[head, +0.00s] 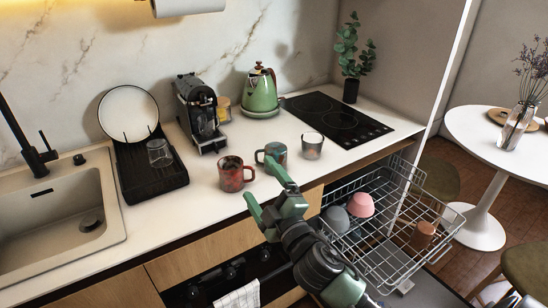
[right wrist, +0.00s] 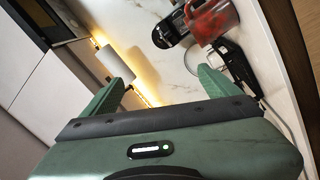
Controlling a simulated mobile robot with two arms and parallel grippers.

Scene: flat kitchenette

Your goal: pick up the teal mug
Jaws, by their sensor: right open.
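The teal mug (head: 276,153) stands upright on the white counter, its handle toward the left. The red mug (head: 233,176) stands in front of it to the left. My right gripper (head: 261,181) is open and empty, its two fingers spread at the counter's front edge, just in front of the teal mug and right of the red one. In the right wrist view the open fingers (right wrist: 163,82) have nothing between them. The red mug (right wrist: 209,22) shows there at the top; I cannot make out the teal mug in that view. My left gripper is not in view.
A glass cup (head: 312,146) stands right of the teal mug. Behind are a coffee machine (head: 200,115), a green kettle (head: 261,93) and a black cooktop (head: 338,120). A pulled-out dishwasher rack (head: 375,245) with several dishes lies below the counter at right.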

